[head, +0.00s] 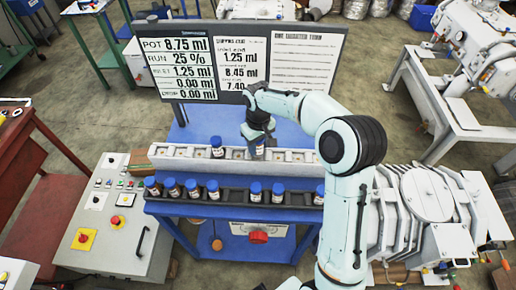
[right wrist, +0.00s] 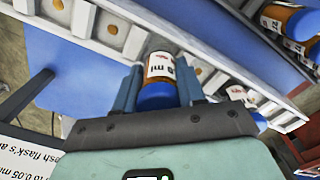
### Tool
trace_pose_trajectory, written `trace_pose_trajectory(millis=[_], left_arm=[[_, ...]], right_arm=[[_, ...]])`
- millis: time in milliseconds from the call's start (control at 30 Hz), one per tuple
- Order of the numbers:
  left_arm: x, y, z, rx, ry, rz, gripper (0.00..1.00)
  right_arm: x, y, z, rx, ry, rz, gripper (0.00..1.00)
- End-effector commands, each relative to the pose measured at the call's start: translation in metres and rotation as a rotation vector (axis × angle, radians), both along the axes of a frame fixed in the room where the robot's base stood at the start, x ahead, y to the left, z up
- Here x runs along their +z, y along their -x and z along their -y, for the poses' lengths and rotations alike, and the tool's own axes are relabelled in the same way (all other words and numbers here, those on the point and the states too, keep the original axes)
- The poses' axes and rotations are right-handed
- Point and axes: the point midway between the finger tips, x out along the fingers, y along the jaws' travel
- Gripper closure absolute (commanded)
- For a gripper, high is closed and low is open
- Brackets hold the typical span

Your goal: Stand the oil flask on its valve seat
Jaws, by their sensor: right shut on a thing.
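My right gripper (head: 258,132) is shut on an oil flask (head: 258,149), which has a blue cap and white label. The flask is at the pale valve-seat rail (head: 180,159), right of its middle. In the right wrist view the amber flask (right wrist: 160,68) is between the two fingers, its blue cap toward the palm and its base over the rail (right wrist: 85,20). I cannot tell whether its base touches a seat. Round seats with brass-coloured centres show in the rail there. Another blue-capped flask (head: 217,147) stands in the rail to the left. My left gripper is not in view.
A dark rack (head: 233,198) in front of the rail holds several blue-capped flasks, with a gap near its middle. A sign board (head: 240,62) stands behind the rail. A control box (head: 115,215) is at left, and pale machinery (head: 430,205) at right.

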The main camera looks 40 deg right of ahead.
Motion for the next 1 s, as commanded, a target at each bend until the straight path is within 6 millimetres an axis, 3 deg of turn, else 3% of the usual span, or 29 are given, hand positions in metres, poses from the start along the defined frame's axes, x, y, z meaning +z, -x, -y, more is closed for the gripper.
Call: trace_pose_trajectory(millis=[133, 567, 600, 667, 1000], left_arm=[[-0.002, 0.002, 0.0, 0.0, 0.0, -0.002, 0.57], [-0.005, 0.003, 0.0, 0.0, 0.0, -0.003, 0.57], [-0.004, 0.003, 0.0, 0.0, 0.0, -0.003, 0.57], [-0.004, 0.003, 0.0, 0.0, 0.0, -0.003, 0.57], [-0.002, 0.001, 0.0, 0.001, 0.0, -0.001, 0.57]], right_arm=[[-0.019, 0.0, 0.0, -0.001, 0.0, -0.001, 0.93], [-0.024, 0.0, 0.0, 0.0, 0.001, 0.001, 0.93], [-0.024, 0.0, 0.0, -0.001, 0.001, 0.001, 0.51], [-0.023, 0.0, 0.0, -0.001, 0.0, 0.001, 0.35], [-0.019, -0.001, 0.0, -0.001, 0.0, 0.002, 0.35]])
